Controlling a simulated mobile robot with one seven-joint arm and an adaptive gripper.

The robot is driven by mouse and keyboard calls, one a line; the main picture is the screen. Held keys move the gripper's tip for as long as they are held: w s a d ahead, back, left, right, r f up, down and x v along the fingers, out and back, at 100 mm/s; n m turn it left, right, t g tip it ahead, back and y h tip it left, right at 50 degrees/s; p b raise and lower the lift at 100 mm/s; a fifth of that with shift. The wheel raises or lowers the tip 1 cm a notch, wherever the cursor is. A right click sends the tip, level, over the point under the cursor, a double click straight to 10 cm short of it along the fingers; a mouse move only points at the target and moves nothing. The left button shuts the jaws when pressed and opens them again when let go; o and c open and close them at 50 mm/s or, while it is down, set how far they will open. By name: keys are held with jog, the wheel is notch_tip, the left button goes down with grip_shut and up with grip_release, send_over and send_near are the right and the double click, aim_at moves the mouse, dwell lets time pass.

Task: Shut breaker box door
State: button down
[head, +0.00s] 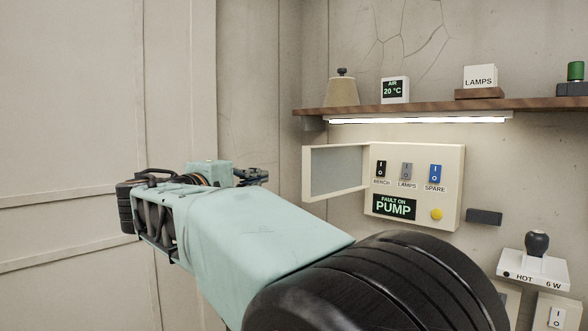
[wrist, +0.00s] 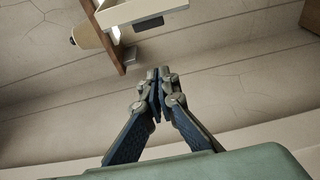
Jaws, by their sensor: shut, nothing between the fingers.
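The breaker box (head: 415,188) is a cream box on the back wall with several switches, a green "FAULT ON PUMP" display and a yellow button. Its door (head: 337,173) stands open, swung out to the left, with a grey inner face. My gripper (head: 262,177) is left of the door in the head view, apart from it, and partly hidden by my own arm. In the wrist view my gripper (wrist: 158,82) is shut and empty. A pale edge at the top of that view looks like the door (wrist: 155,12); only part of it shows.
A wooden shelf (head: 430,107) with a light strip (head: 420,120) runs just above the box. It carries a tan canister (head: 342,91) and a LAMPS block (head: 480,77). A lever unit (head: 535,262) is at lower right. The wall left of the door is bare.

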jog(key=w+d+p, duration=0.3)
jog(key=w+d, duration=0.3)
jog(key=shift+w+d+r, duration=0.2)
jog(key=shift+w+d, duration=0.05)
jog(key=shift+w, duration=0.1)
jog(key=shift+s, duration=0.1)
jog(key=shift+d+f, duration=0.1)
jog(key=shift+d, duration=0.05)
dwell(0.5)
